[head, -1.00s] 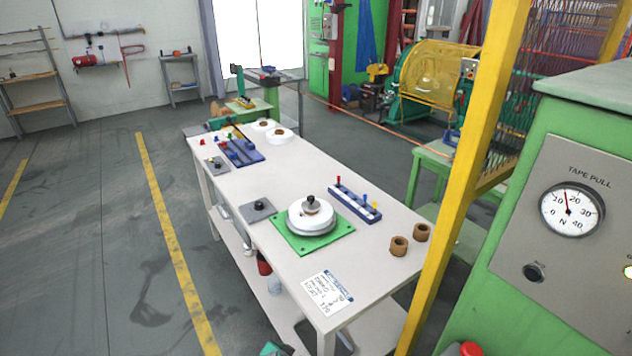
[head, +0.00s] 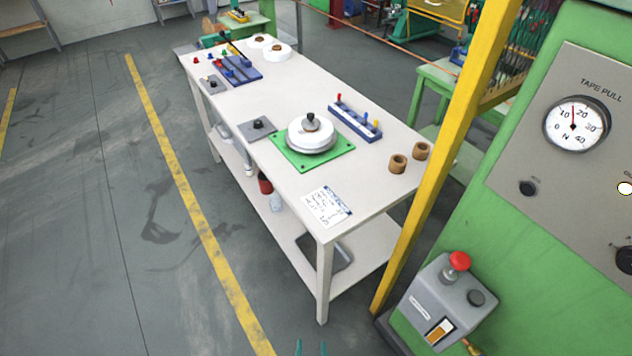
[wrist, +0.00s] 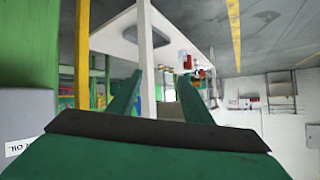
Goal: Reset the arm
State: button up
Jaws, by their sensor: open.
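My gripper (wrist: 162,95) shows in the wrist view with its two green fingers spread apart and nothing between them. In the head view only its green fingertips (head: 311,348) show at the bottom edge, over the floor in front of the white table (head: 265,180). In the wrist view the room appears turned over, with the table (wrist: 118,40) and its legs beyond the fingers. The rest of my arm is out of the head view.
A yellow post (head: 440,170) and a green cabinet with a TAPE PULL gauge (head: 577,125) stand at the right. A grey box with a red button (head: 459,261) is low beside them. The table holds a green plate with white discs (head: 312,134). Floor at left is clear.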

jog(key=s+r+n+t, duration=0.1)
jog(key=s+r, duration=0.6)
jog(key=r, duration=0.4)
jog(key=s+d+r+n+t, duration=0.1)
jog(key=s+r+t, duration=0.1)
jog(key=s+r, duration=0.4)
notch_tip(320, 180, up, 5)
jog(key=shift+s+r+t, duration=0.15)
jog(key=shift+s+t, duration=0.15)
jog(key=shift+s, duration=0.1)
jog(key=shift+d, duration=0.1)
jog(key=c, duration=0.4)
jog(key=shift+o, duration=0.2)
jog(key=shift+w, duration=0.1)
